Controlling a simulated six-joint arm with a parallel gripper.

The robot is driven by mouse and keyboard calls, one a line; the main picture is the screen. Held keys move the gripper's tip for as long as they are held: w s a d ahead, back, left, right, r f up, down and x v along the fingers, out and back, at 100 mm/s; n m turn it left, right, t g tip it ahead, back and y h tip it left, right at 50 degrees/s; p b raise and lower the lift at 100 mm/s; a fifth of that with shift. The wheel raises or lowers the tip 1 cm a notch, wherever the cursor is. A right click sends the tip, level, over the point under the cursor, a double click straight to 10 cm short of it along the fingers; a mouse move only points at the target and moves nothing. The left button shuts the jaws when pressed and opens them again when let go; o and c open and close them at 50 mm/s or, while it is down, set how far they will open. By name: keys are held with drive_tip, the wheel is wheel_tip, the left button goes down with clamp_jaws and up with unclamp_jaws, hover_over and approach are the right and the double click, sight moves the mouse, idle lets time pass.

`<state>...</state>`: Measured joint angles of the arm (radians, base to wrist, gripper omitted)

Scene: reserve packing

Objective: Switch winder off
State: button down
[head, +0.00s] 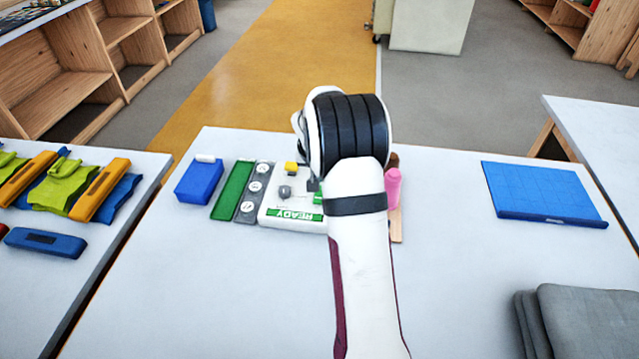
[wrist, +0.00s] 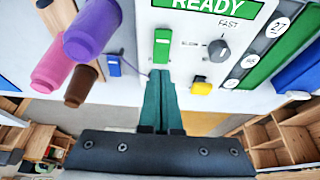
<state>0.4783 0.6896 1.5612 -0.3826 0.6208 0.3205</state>
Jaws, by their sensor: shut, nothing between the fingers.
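The winder is a white box with a green READY display, seen in the head view (head: 276,208) and the wrist view (wrist: 185,22). In the wrist view its face carries a green switch (wrist: 162,46), a grey knob (wrist: 218,49) near the word FAST, and a yellow button (wrist: 201,88). My gripper (wrist: 160,74) is shut and empty, its teal fingertips close to the end of the green switch. I cannot tell whether they touch it. In the head view my wrist hides the fingertips and part of the winder.
Purple (wrist: 92,28), pink (wrist: 52,75) and brown (wrist: 81,86) spools stand beside the winder. A numbered grey strip (head: 255,192), green strip (head: 232,190) and blue block (head: 199,182) lie on its other side. A blue mat (head: 540,188) and folded grey cloth (head: 590,315) lie right.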

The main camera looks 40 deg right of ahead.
drive_tip(key=x, duration=0.4)
drive_tip(key=shift+s+a+f, duration=0.15)
drive_tip(key=shift+s+a, duration=0.05)
drive_tip(key=shift+a, duration=0.05)
drive_tip(key=shift+w+d+f, duration=0.15)
drive_tip(key=shift+d+f, duration=0.05)
drive_tip(key=shift+f, duration=0.1)
drive_tip(key=shift+s+a, duration=0.6)
drive_tip(key=shift+a, duration=0.05)
drive_tip(key=shift+r, duration=0.1)
drive_tip(key=v, duration=1.3)
drive_tip(key=shift+r, duration=0.5)
drive_tip(key=shift+w+d, duration=0.1)
drive_tip(key=shift+d, duration=0.05)
